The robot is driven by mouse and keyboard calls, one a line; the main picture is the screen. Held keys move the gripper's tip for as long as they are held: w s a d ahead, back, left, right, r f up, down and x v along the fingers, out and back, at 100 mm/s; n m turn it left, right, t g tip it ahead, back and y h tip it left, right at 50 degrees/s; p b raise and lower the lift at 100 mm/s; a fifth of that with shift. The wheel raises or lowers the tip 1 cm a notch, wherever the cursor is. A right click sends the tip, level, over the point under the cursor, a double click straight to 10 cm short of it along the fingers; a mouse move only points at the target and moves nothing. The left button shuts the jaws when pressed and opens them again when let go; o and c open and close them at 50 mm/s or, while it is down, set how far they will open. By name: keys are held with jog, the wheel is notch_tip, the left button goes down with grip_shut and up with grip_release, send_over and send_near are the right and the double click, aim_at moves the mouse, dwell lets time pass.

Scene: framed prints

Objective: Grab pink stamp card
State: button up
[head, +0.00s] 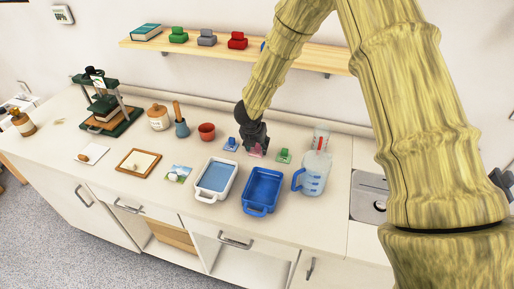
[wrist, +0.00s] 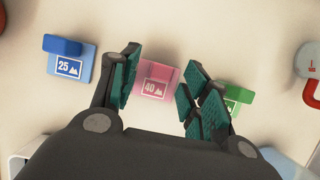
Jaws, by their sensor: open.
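The pink stamp card (wrist: 154,88), marked 40 with a mountain sign, lies on the counter in the wrist view. It also shows in the head view (head: 256,151), partly hidden by my gripper. My gripper (wrist: 157,85) is open, with its teal-padded fingers on either side of the pink card. In the head view my gripper (head: 254,146) is low over the counter at the card. Whether the fingers touch the card cannot be told.
A blue card (wrist: 68,64) marked 25 lies to the left and a green card (wrist: 236,97) close to the right finger. In front stand a white tray (head: 203,196), a blue tray (head: 247,203) and a measuring jug (head: 314,173). A wooden shelf (head: 300,62) runs behind.

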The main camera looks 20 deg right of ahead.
jog(key=shift+f, duration=0.15)
jog(key=shift+c, duration=0.4)
jog(key=c, duration=0.8)
